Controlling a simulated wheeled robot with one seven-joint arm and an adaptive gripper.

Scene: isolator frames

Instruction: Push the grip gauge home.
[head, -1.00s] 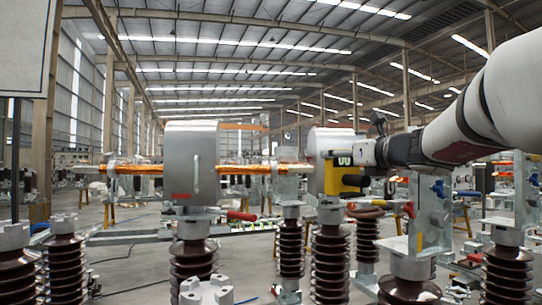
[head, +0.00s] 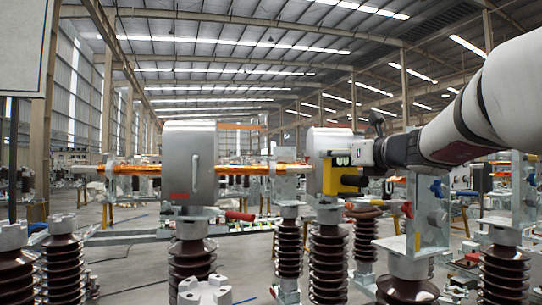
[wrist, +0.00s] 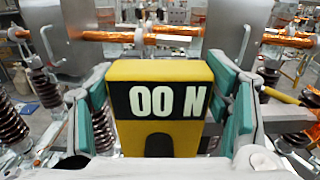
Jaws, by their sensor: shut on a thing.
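The grip gauge (wrist: 158,108) is a yellow block with a black panel reading "00 N" and a dark arched opening below it. In the wrist view it sits upright between the green-padded fingers of my gripper (wrist: 165,100), which is shut on it. In the head view the gauge (head: 347,184) shows in front of the right-hand grey metal housing (head: 322,140), at the end of my arm. I cannot tell whether the gauge touches that housing. The gauge's far side is hidden.
A second grey housing (head: 190,160) with a handle stands to the left. A copper-coloured bar (head: 245,169) runs between the housings. Brown ribbed insulators (head: 329,262) stand below. A grey bracket (head: 428,215) with a blue part stands close under my arm.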

